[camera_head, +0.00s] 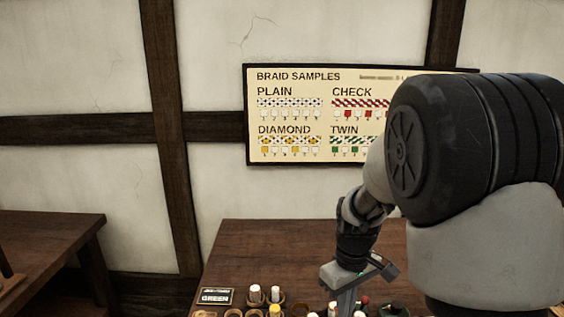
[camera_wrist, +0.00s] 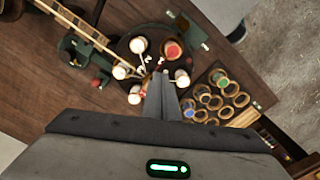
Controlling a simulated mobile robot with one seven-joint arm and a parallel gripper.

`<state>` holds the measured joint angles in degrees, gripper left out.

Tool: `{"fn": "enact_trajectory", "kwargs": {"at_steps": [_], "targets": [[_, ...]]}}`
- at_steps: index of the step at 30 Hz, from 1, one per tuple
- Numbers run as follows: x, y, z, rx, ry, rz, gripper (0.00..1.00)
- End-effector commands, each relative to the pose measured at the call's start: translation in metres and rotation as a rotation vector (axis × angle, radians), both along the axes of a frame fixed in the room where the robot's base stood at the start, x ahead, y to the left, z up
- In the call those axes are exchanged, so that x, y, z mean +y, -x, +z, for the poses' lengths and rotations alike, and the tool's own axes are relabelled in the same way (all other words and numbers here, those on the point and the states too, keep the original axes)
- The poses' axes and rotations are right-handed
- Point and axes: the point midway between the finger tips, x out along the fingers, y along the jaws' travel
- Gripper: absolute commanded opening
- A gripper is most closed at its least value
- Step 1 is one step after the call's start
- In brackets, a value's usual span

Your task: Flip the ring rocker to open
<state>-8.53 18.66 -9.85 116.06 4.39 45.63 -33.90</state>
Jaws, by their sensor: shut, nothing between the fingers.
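In the wrist view a round dark plate (camera_wrist: 127,49) on the table carries several white-topped bobbins (camera_wrist: 138,45) and one red-topped bobbin (camera_wrist: 173,50) around its middle. A small dark green piece (camera_wrist: 188,33) sits at its far right edge. I cannot tell for certain which part is the ring rocker or how it stands. My gripper (camera_wrist: 162,76) is shut and empty, its fingertips over the near part of the plate, hiding some of it. In the head view my gripper (camera_head: 346,302) points down over the table, its tips close to the bottom edge of the picture.
A dark green device (camera_wrist: 80,50) with a red knob (camera_wrist: 96,83) and a wooden rail (camera_wrist: 72,22) stands left of the plate. A wooden rack (camera_wrist: 240,117) of ring cups and bobbins stands right.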

Motion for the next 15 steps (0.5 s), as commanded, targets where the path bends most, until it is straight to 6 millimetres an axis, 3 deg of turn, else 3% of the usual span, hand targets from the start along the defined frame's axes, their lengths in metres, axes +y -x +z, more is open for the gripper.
{"fn": "enact_trajectory", "kwargs": {"at_steps": [15], "targets": [[0.0000,0.0001,-0.0115,0.000,0.000,0.000,0.00]]}}
